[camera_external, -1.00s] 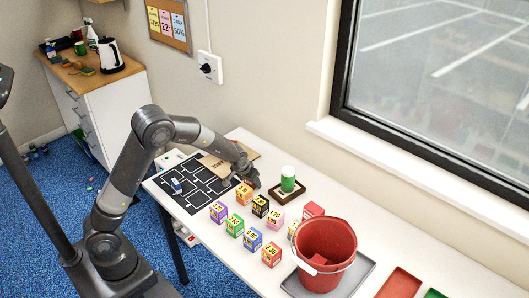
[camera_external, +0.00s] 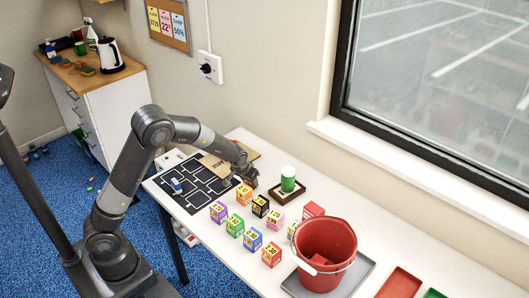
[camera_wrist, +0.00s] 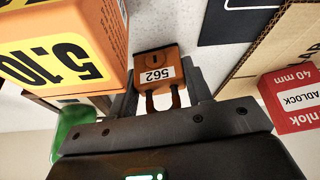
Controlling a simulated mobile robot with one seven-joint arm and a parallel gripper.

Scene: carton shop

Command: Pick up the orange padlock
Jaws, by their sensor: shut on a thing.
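The orange padlock (camera_wrist: 155,62) shows in the wrist view, with a white label reading 562 and its shackle toward my gripper. My gripper (camera_wrist: 160,88) is shut on it, with a dark finger at each side. In the external view my gripper (camera_external: 243,180) is low over the white table, behind the orange price box; the padlock cannot be made out there.
The orange price box (camera_wrist: 62,52) is close on the left in the wrist view. A red padlock carton (camera_wrist: 292,98) and cardboard (camera_wrist: 270,50) are on the right. Several coloured boxes, a green-and-white cup (camera_external: 288,178) and a red bucket (camera_external: 322,255) stand on the table (camera_external: 395,240).

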